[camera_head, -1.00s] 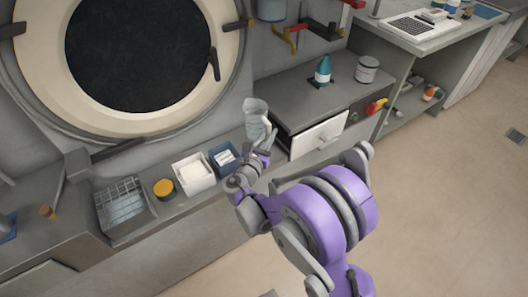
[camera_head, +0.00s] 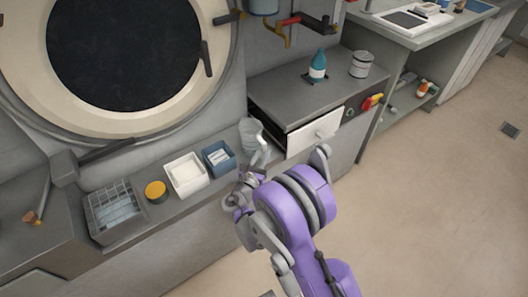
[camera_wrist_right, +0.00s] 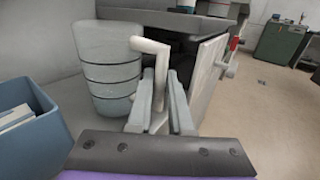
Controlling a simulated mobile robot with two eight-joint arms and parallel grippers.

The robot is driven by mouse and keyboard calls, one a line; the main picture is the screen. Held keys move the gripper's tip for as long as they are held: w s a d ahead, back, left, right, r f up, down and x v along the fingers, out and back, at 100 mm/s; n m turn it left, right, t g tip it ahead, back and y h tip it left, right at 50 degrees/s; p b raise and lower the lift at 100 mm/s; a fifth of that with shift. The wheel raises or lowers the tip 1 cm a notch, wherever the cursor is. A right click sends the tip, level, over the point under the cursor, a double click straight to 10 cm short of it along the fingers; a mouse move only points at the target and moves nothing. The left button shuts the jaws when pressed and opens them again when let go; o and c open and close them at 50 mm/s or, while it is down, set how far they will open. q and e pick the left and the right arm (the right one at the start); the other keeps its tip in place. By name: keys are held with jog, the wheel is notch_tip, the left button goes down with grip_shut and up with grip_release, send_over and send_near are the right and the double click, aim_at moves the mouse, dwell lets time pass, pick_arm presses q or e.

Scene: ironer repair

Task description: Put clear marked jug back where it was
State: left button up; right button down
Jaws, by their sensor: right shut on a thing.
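The clear jug (camera_head: 250,133), with dark rings around it, stands upright at the ledge between the blue box and the open drawer. In the right wrist view the jug (camera_wrist_right: 108,75) is at left, with its pale handle (camera_wrist_right: 152,47) running down between my fingers. My right gripper (camera_wrist_right: 160,92) is shut on that handle; it also shows in the head view (camera_head: 256,168), just in front of the jug. I cannot tell whether the jug's base touches the ledge. My left gripper is out of view.
A blue box (camera_head: 219,158), a white bin (camera_head: 187,175), a yellow-lidded jar (camera_head: 157,191) and a wire basket (camera_head: 114,208) line the ledge to the left. The open drawer (camera_head: 314,134) stands close on the right. A teal bottle (camera_head: 317,66) and a can (camera_head: 360,64) stand on the counter above.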

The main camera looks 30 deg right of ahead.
jog(key=shift+f, duration=0.2)
jog(key=c, duration=0.8)
grip_release()
jog(key=shift+r, duration=0.1)
